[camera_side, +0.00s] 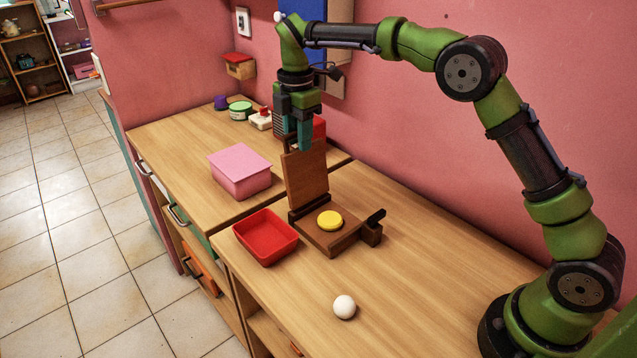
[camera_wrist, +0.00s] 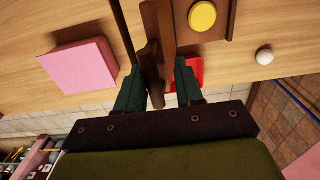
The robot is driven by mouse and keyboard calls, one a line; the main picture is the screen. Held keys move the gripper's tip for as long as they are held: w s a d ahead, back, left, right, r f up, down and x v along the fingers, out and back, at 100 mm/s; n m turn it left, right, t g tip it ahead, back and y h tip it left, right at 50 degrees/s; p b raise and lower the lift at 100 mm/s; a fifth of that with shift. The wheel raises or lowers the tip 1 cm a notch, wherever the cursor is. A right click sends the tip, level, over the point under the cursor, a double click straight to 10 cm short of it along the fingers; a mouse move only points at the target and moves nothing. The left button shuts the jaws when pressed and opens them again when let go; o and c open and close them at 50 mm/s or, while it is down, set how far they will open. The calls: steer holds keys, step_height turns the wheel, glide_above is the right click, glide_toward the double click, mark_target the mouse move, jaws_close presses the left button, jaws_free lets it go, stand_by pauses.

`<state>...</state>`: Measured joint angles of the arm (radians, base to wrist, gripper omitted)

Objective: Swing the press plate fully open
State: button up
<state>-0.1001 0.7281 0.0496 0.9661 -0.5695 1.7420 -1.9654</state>
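The press is a brown wooden base (camera_side: 341,240) on the counter with a side lever (camera_side: 375,219). Its press plate (camera_side: 305,175) stands roughly upright at the base's back edge, well raised off it. The plate also shows nearly edge-on in the wrist view (camera_wrist: 160,35). A yellow disc (camera_side: 330,220) lies on the base, and shows in the wrist view (camera_wrist: 203,16). My gripper (camera_side: 297,147) points down at the plate's upper edge. In the wrist view its fingers (camera_wrist: 158,82) are apart, one either side of the plate, with a visible gap on the right.
A red tray (camera_side: 267,238) is left of the press. A pink box (camera_side: 241,174) stands behind it, left of the plate. A white ball (camera_side: 344,307) lies in front. Small items, including a green tin (camera_side: 240,110), stand farther back. The counter right of the press is clear.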

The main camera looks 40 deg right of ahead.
steer(key=shift+r, duration=2.5)
steer(key=shift+s+r, duration=0.1)
steer(key=shift+r, duration=0.05)
steer(key=s+d+r+m+t, duration=0.2)
steer(key=s+r+m, duration=0.3)
steer(key=s+r, duration=0.15)
steer(key=s+f+m+t+y, duration=0.1)
steer(key=s+f+m+t, duration=0.1)
steer(key=s+m, duration=0.6)
steer(key=s+d+f+m+t+y, duration=0.1)
steer(key=s+f+m+t, duration=0.2)
steer(key=s+m, duration=0.6)
steer(key=s+f, duration=0.1)
steer(key=s, duration=0.5)
steer(key=shift+d+f, duration=0.15)
steer(key=shift+d, duration=0.05)
